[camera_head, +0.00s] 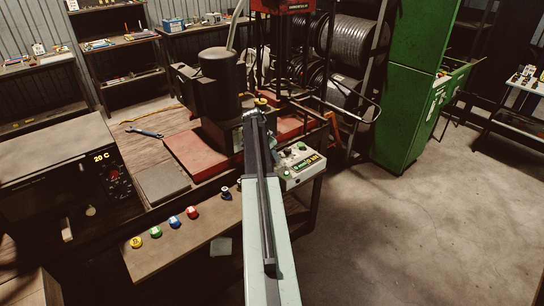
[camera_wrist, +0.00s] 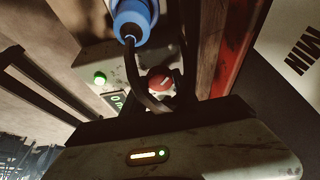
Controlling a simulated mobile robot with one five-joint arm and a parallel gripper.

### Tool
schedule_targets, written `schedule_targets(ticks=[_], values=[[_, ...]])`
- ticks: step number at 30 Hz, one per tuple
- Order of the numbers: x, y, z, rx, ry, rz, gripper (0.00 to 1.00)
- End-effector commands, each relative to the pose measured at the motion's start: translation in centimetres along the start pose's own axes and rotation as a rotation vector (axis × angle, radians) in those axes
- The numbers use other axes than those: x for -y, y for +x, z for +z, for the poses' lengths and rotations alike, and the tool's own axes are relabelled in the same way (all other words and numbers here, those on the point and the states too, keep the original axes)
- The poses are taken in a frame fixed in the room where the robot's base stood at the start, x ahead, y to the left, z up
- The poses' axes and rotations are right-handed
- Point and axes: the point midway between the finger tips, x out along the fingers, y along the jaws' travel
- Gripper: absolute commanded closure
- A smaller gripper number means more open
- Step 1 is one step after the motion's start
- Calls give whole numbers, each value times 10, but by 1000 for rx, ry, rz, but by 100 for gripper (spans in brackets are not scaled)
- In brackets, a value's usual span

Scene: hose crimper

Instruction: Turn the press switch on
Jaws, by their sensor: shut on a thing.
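The press control box (camera_head: 305,162) sits at the right front of the bench, beside the press (camera_head: 222,95). In the wrist view its face shows a green lit button (camera_wrist: 99,78), a small green display (camera_wrist: 116,101) and a red knob (camera_wrist: 161,76) with a pale mark. My gripper (camera_wrist: 162,90) has its dark fingers around the red knob and appears shut on it; the fingers hide parts of the knob. In the head view, my arm covers part of the bench, and the fingers cannot be made out.
A blue cylindrical part (camera_wrist: 135,16) is above the knob in the wrist view. Yellow, green, blue and red round pieces (camera_head: 136,242) line the front ledge. A wrench (camera_head: 145,133) lies on the bench. A green cabinet (camera_head: 415,75) stands behind; the floor to the right is clear.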

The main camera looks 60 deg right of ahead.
Motion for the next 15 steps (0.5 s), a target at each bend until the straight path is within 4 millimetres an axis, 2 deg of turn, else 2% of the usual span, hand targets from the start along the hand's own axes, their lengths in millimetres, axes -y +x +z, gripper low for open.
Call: schedule_targets(ticks=[15], values=[[0,0,1,2,40,17,100]])
